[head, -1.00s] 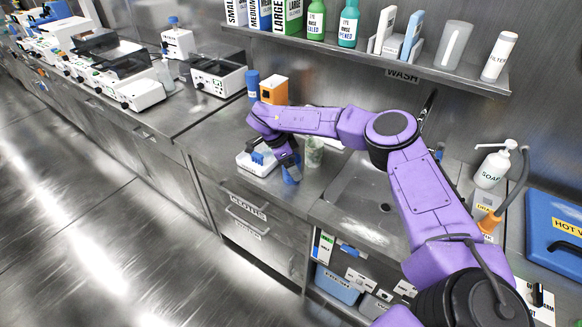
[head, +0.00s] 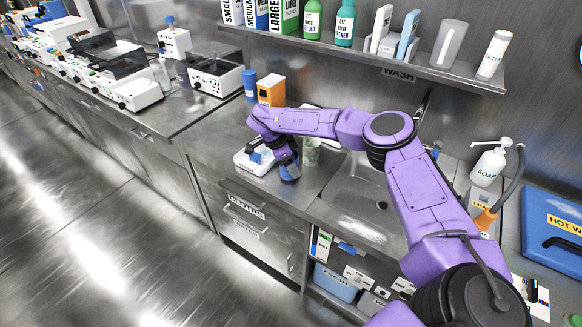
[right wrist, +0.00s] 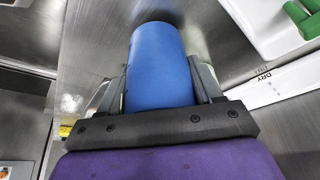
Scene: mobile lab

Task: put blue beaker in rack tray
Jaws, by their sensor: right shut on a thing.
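The blue beaker (head: 289,172) is at the near edge of the steel counter, under my right gripper (head: 288,160). In the right wrist view the blue beaker (right wrist: 158,65) sits between both fingers of my right gripper (right wrist: 160,90), which is shut on it. Whether its base touches the counter cannot be told. A small white tray (head: 247,166) with a blue piece and a dark piece is just left of the beaker; it may be the rack tray. The wrist view shows a white tray (right wrist: 258,38) with green pieces at upper right. My left gripper is not in view.
A translucent greenish cup (head: 311,152) stands close right of the beaker. The sink (head: 355,195) is further right. A loaded wall shelf (head: 430,72) hangs above.

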